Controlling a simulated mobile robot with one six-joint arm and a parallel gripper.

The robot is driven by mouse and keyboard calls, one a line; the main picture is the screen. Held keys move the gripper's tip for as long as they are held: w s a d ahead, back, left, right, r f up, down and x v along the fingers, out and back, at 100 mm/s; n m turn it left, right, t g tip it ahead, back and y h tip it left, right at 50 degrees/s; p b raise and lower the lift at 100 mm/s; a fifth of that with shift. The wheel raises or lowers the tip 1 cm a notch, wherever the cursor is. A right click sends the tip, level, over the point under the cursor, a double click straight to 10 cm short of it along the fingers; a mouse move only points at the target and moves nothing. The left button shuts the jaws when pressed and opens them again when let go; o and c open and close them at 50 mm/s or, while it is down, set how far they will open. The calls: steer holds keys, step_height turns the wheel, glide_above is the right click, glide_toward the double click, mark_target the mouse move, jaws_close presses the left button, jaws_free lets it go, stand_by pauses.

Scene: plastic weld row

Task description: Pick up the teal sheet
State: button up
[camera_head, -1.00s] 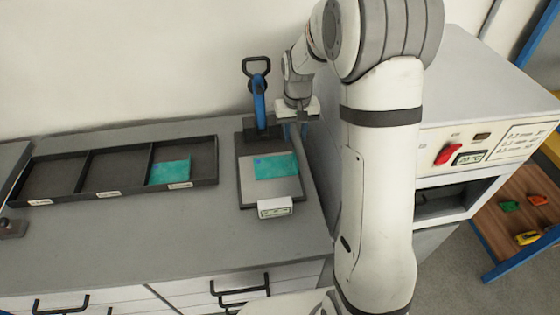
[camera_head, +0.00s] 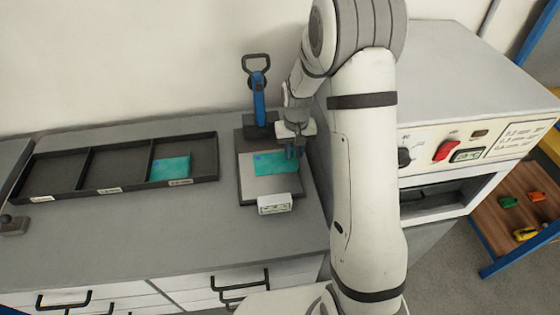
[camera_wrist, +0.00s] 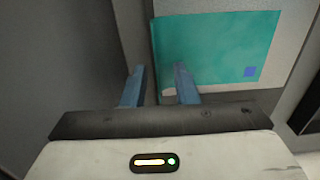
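A teal sheet (camera_head: 268,165) with a small blue square near one corner lies flat on the grey plate (camera_head: 258,188) of a hand press. It also shows in the wrist view (camera_wrist: 220,45). A second teal sheet (camera_head: 170,168) lies in the right compartment of the black tray. My gripper (camera_head: 293,153) is open at the right edge of the sheet on the plate. In the wrist view my gripper (camera_wrist: 159,82) has one blue finger beyond the sheet's edge and the other overlapping the sheet. I cannot tell whether they touch it.
The press has a blue lever (camera_head: 259,100) behind the plate and a small white display (camera_head: 274,204) in front. The black tray (camera_head: 107,190) is at left, its other compartments empty. A white machine (camera_head: 455,90) stands close on the right. The front counter is clear.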

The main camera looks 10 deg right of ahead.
jaws_close()
steer(key=shift+r, duration=0.15)
